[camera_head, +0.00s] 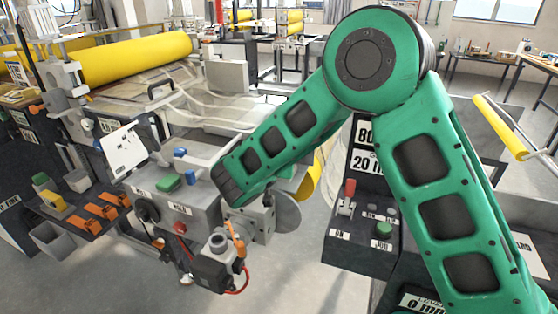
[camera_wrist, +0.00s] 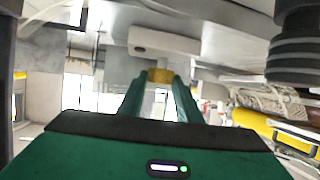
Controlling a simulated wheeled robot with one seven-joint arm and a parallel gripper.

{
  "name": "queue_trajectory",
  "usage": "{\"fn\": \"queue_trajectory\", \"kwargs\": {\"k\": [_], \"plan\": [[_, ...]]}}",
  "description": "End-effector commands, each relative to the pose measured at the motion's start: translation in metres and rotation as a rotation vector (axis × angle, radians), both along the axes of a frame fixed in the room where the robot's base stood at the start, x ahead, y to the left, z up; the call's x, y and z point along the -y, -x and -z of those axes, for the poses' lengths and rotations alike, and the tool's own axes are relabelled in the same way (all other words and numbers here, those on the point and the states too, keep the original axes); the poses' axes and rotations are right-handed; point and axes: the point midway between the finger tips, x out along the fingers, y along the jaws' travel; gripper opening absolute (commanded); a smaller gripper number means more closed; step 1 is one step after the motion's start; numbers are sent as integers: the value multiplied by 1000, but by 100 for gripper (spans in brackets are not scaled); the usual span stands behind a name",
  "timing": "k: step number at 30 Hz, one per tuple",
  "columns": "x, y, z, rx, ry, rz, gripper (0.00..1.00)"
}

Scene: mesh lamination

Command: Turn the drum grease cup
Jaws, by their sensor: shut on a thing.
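In the wrist view my gripper (camera_wrist: 160,82) has its two green fingers closed on a small brass-yellow piece (camera_wrist: 160,75), which looks like the drum grease cup. The cup sits between the fingertips, in front of a pale grey block (camera_wrist: 165,42). Its lower part is hidden by the fingers. In the head view my green arm reaches down to the left over the machine, and its links hide the gripper and the cup.
A grey machine housing (camera_head: 185,207) with a green button (camera_head: 168,182) stands below my arm. An orange lever (camera_head: 236,240) sticks out near it. A control box (camera_head: 365,235) with a red-handled switch (camera_head: 348,190) stands to the right. A yellow roller (camera_head: 130,60) lies behind left.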

Motion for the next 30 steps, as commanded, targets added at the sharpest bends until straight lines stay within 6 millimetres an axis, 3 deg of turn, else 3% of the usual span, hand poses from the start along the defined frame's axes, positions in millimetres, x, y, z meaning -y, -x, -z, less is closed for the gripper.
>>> {"fn": "queue_trajectory", "kwargs": {"k": [14, 15, 25, 30], "plan": [[-2, 0, 0, 0, -2, 7, 9], [-2, 0, 0, 0, -2, 8, 39], [-2, 1, -1, 0, -1, 8, 39], [-5, 16, -7, 0, -1, 6, 39]]}}
